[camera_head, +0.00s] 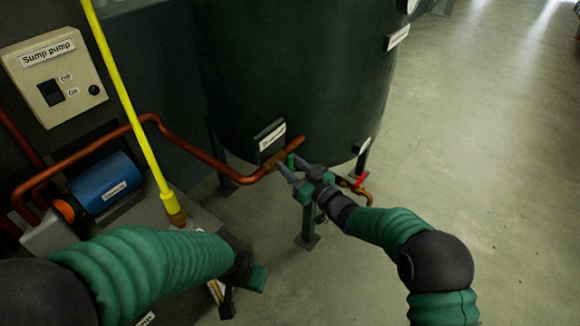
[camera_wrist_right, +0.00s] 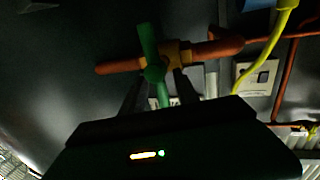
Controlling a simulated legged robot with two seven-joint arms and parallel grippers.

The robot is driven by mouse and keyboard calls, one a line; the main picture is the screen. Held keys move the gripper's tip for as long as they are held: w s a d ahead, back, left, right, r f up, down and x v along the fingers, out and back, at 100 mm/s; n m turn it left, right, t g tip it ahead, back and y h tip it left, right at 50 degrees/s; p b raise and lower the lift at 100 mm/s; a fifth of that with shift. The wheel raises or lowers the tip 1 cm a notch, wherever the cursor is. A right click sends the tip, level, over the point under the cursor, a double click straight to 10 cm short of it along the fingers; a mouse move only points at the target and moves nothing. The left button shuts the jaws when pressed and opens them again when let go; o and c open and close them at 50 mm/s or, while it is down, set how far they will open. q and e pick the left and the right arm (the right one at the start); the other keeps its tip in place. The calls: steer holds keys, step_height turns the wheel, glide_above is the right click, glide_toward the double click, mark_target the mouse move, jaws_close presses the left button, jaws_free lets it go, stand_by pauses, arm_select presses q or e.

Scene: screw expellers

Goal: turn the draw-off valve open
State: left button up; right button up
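A valve with a green lever handle (camera_head: 290,161) and a brass body (camera_head: 277,160) sits on the copper pipe low in front of the dark tank. The label above it is too blurred to read surely. In the right wrist view the green handle (camera_wrist_right: 150,52) stands across the copper pipe, beside the brass body (camera_wrist_right: 177,55). My right gripper (camera_head: 287,174) is open at the valve. In the wrist view its two dark fingers lie either side of the handle's lower end; contact cannot be told. My left gripper (camera_head: 245,287) hangs low at front; its fingers are unclear.
A red-handled valve (camera_head: 360,180) sits to the right, just behind my right gripper. A blue motor (camera_head: 105,183), a yellow pole (camera_head: 130,105) and a sump pump switch box (camera_head: 58,77) stand at left. The dark tank (camera_head: 295,70) fills the back. The floor (camera_head: 480,130) at right is clear.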

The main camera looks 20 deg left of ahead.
steer(key=shift+c, duration=0.3)
jaws_close()
